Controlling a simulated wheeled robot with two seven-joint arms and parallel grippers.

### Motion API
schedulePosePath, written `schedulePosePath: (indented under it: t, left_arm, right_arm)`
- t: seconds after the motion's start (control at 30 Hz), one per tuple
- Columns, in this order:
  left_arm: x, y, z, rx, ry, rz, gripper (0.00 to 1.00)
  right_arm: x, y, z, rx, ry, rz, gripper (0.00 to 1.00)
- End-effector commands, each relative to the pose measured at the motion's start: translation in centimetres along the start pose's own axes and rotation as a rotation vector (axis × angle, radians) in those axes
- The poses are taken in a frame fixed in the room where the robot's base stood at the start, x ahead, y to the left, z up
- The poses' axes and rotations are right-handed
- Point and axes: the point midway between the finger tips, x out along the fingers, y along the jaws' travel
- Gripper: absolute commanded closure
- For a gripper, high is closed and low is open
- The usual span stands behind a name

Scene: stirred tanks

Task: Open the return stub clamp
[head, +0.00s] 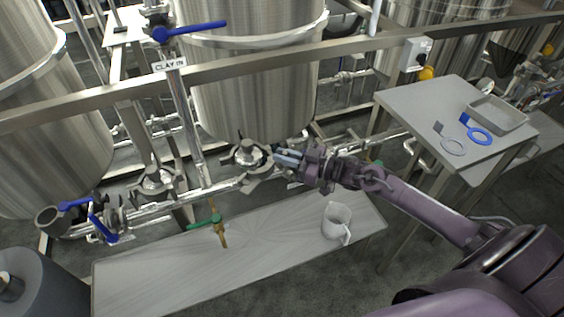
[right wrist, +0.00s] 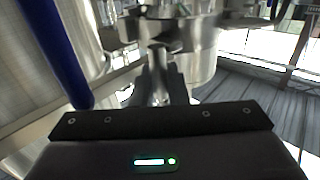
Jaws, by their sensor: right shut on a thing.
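A steel clamp fitting (head: 249,155) sits under the middle tank, on the horizontal pipe run. My right gripper (head: 283,158) reaches in from the right and is at the right side of this fitting. In the right wrist view its dark fingers (right wrist: 163,88) are shut on a small metal part, which looks like the clamp's handle or wing nut; the fingers hide most of it. Round metal pipework stands just beyond the fingers. Whether the clamp band is loose cannot be seen. My left gripper is not in view.
A steel bench (head: 150,277) below holds a white jug (head: 337,221). A green-handled valve (head: 206,222) hangs above it. A side table (head: 410,100) at right carries a tray (head: 497,113), a blue ring (head: 477,132) and a pale ring (head: 453,146). A rail (head: 240,69) crosses above.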

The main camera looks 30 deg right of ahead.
Motion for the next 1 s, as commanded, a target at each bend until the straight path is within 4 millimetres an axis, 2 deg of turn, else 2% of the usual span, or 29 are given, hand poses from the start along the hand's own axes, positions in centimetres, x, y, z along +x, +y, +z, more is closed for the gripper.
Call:
schedulePosePath:
  t: [0.03, 0.23, 0.83, 0.87, 0.97, 1.0]
  left_arm:
    - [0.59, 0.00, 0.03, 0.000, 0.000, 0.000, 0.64]
    - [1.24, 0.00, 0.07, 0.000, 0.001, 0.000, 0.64]
    - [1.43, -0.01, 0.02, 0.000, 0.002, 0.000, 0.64]
    - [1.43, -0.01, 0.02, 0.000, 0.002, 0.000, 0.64]
    - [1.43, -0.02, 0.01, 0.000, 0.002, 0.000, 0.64]
    - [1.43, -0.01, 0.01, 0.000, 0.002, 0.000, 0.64]
  right_arm:
    - [-0.10, 0.20, 0.32, -0.002, -0.001, -0.012, 1.00]
    - [-0.19, 0.39, 0.19, -0.001, -0.001, -0.051, 1.00]
    - [-0.23, 0.50, 0.03, -0.001, -0.001, -0.068, 1.00]
    - [-0.23, 0.50, 0.04, 0.000, -0.001, -0.068, 0.83]
    - [-0.22, 0.50, 0.03, -0.001, -0.001, -0.068, 0.70]
    - [-0.22, 0.49, 0.03, -0.001, -0.001, -0.068, 0.69]
